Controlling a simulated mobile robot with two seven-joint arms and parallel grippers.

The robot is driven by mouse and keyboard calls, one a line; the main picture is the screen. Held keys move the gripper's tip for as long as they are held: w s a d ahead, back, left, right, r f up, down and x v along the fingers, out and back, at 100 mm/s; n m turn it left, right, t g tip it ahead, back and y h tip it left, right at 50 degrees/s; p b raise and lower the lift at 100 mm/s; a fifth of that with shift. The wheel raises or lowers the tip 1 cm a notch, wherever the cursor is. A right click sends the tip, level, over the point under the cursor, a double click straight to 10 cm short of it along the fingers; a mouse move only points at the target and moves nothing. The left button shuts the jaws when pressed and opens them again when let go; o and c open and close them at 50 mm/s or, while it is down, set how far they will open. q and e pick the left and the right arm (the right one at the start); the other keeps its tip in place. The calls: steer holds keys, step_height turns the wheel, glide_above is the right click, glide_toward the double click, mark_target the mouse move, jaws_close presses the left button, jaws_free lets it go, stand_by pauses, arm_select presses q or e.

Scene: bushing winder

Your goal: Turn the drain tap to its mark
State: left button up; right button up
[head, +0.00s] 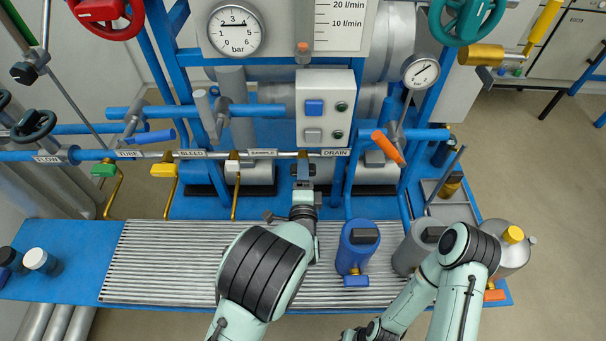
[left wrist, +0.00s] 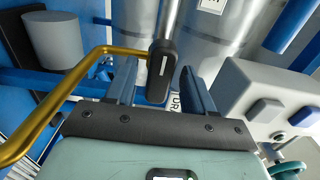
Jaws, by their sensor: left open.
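The drain tap's dark handle (left wrist: 160,72) shows in the left wrist view, standing between my left gripper's two fingers (left wrist: 161,92). Clear gaps show on both sides of it, so the fingers are open around it, not clamped on it. Part of the drain label (left wrist: 176,103) shows behind the handle. In the head view my left gripper (head: 303,172) is at the pipe just left of the DRAIN label (head: 335,153) and largely hides the tap. I cannot make out the mark. My right arm is at the lower right; its gripper is not visible.
A brass pipe (left wrist: 42,110) bends close beside the left finger. The green (head: 104,170), yellow (head: 164,170) and white (head: 233,165) taps line the pipe leftward. A button box (head: 325,88) is above, an orange lever (head: 388,147) to the right. A blue bottle (head: 352,255) stands on the slatted grate (head: 165,260).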

arm_select(q)
jaws_close()
arm_select(e)
steer(key=shift+s+f, duration=0.1)
steer(key=shift+f, duration=0.05)
